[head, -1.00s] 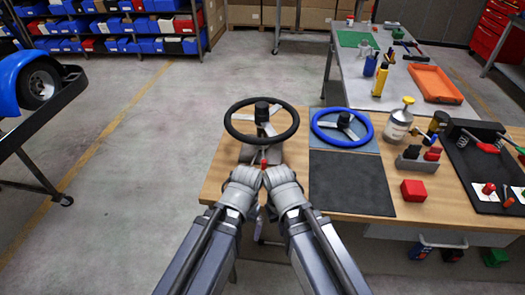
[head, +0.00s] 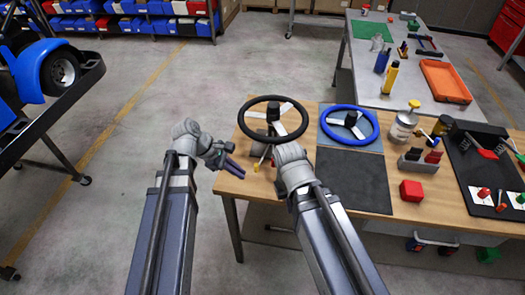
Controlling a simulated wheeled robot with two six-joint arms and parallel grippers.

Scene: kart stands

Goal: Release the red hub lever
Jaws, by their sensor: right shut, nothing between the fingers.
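The black steering wheel (head: 247,129) stands on a grey hub stand at the left end of the wooden bench. The red hub lever is below it on the near side, mostly hidden by my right gripper; only small red and yellow bits show there. My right gripper (head: 268,158) is shut at the hub, its fingertips largely hidden behind its wrist; whether it touches the lever cannot be told. My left gripper (head: 236,163) is empty, its dark fingers spread at the bench's left edge, apart from the wheel.
A blue steering wheel (head: 371,133) lies on a grey-blue mat right of the stand. A dark mat (head: 355,183), a red block (head: 411,190), a silver canister (head: 401,127) and a black tool tray (head: 463,165) occupy the bench further right. Open floor lies left of the bench.

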